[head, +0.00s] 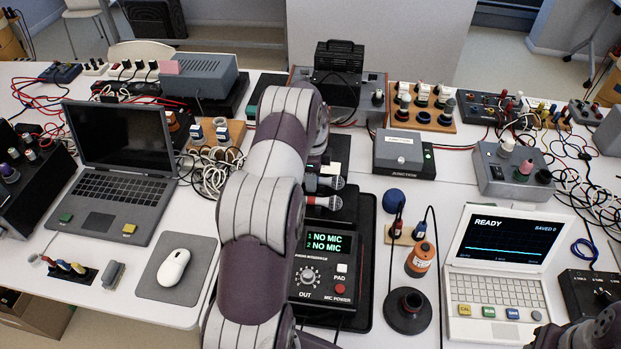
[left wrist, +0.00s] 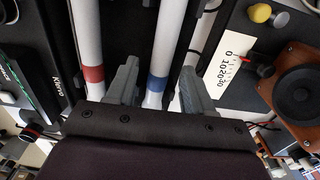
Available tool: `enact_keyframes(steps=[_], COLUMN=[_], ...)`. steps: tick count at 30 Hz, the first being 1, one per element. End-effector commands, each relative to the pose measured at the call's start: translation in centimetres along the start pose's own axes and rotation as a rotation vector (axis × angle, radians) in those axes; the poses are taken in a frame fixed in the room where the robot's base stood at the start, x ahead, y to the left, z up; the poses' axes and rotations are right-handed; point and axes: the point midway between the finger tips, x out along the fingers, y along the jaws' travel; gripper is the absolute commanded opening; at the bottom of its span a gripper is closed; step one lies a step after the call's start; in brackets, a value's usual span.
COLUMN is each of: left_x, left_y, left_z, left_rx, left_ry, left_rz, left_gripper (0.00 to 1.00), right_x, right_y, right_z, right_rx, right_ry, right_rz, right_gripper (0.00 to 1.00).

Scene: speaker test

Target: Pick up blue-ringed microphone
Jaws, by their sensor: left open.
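The blue-ringed microphone shows in the left wrist view as a white shaft with a blue band (left wrist: 157,83). My left gripper (left wrist: 160,70) is open, with one grey finger on each side of this shaft. I cannot tell whether either finger touches it. In the head view my left arm hides most of this gripper. A dark part of my right arm (head: 585,335) shows at the bottom right corner.
A mixer reading "NO MIC" (head: 325,270) stands close to the arm. A laptop (head: 120,150), a mouse (head: 173,267) and a white terminal (head: 505,250) are around.

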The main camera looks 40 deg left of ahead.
Motion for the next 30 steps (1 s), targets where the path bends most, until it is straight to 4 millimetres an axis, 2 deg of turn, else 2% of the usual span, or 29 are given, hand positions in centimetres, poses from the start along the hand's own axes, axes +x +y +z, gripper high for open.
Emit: enact_keyframes(steps=[2,7,19,23,26,30], left_x=[0.0,0.0,-0.6,-2.2,-4.2,-6.1], left_y=[0.0,0.0,-0.1,-0.1,-0.1,-0.3], left_z=[0.0,0.0,0.0,0.0,0.0,-3.3], left_rx=[0.0,0.0,0.0,0.0,0.0,0.005], left_ry=[0.0,0.0,0.0,0.0,0.0,0.0], left_rz=[-0.001,-0.001,-0.003,-0.005,-0.006,-0.004], left_gripper=[0.52,0.0,0.0,0.0,0.0,0.0], right_x=[0.0,0.0,0.2,0.6,1.0,1.1], right_y=[0.0,0.0,0.0,0.0,0.0,0.0], right_z=[0.0,0.0,0.0,0.1,0.1,0.1], right_rx=[0.0,0.0,0.0,0.0,0.0,0.0], right_ry=[0.0,0.0,0.0,0.0,0.0,0.0], right_rz=[0.0,0.0,0.0,0.0,0.0,0.0], right_gripper=[0.43,0.43,0.43,0.43,0.43,0.43])
